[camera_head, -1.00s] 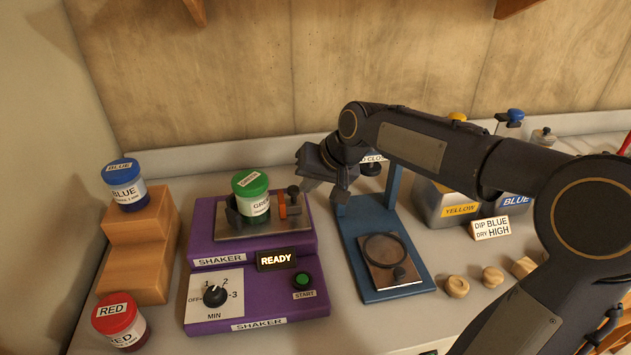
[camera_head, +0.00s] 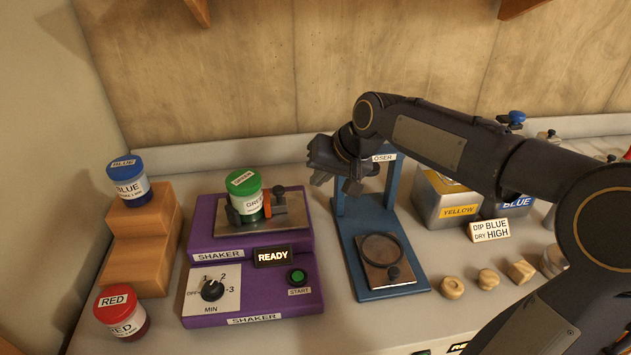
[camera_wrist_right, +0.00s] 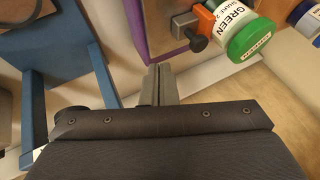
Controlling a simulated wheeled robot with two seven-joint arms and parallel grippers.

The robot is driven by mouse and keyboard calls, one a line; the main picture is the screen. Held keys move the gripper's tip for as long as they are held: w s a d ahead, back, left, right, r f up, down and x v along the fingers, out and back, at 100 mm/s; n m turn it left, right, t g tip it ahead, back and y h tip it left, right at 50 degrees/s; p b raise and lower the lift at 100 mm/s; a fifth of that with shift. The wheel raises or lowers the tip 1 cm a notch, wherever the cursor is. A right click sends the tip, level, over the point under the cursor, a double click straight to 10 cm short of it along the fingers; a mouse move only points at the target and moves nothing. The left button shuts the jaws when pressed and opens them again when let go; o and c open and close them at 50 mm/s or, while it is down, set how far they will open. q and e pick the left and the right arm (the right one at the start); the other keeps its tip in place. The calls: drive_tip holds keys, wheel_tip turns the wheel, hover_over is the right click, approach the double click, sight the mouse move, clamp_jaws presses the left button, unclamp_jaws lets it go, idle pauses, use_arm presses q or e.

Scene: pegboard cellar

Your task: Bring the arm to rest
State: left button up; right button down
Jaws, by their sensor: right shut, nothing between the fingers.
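My right gripper (camera_head: 322,178) hangs in the air to the right of the purple shaker (camera_head: 196,232), beside the upright of the blue closer stand (camera_head: 343,240). Its fingers are shut with nothing between them; they also show in the right wrist view (camera_wrist_right: 160,84). My right arm (camera_head: 430,135) reaches in from the right side. The green-lidded jar (camera_head: 245,196) sits clamped on the shaker's plate, next to an orange clamp piece (camera_head: 267,205). The jar (camera_wrist_right: 240,32) also shows near the top of the right wrist view. My left gripper is not in view.
A blue jar (camera_head: 128,185) stands on wooden steps (camera_head: 150,245), with a red jar (camera_head: 121,313) in front. Yellow (camera_head: 440,205) and blue containers, a sign (camera_head: 490,230) and small wooden pieces (camera_head: 452,287) lie to the right. A wall (camera_head: 240,75) stands behind.

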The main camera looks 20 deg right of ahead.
drive_tip(key=v, duration=0.7)
drive_tip(key=shift+a+r, duration=0.3)
drive_tip(key=shift+r, duration=0.2)
drive_tip(key=s+a+f+n, duration=0.1)
drive_tip(key=s+a+f, duration=0.1)
drive_tip(key=s+f, duration=0.6)
drive_tip(key=s+a+f+n, duration=0.1)
drive_tip(key=s+f, duration=0.6)
drive_tip(key=s, duration=0.7)
drive_tip(key=shift+s+a+f+g+y, duration=0.2)
drive_tip(key=shift+a+f+g+y, duration=0.15)
drive_tip(key=shift+a, duration=0.45)
